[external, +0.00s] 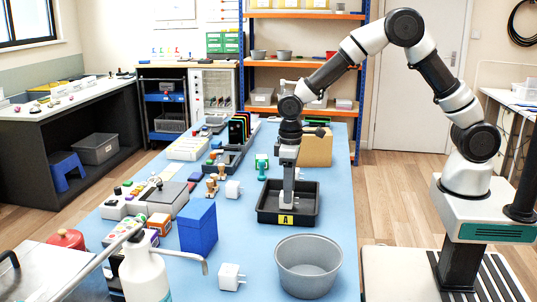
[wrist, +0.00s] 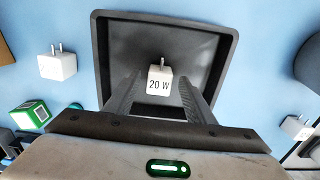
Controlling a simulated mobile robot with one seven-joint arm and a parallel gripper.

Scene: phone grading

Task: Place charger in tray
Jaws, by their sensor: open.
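A white charger marked "20 W" (wrist: 160,80) is inside the black tray (wrist: 222,32), seen from above in the wrist view with its prongs pointing to the top of the picture. My gripper (wrist: 159,92) is open, with one finger on each side of this charger. Whether the fingers touch it is hard to tell. In the external view my gripper (external: 287,203) points down into the tray (external: 265,217), which bears a yellow "A" label. The fingers largely hide the charger there.
A grey bowl (external: 308,265) stands near the tray's front. A blue box (external: 197,226) is at left, a cardboard box (external: 316,149) behind.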

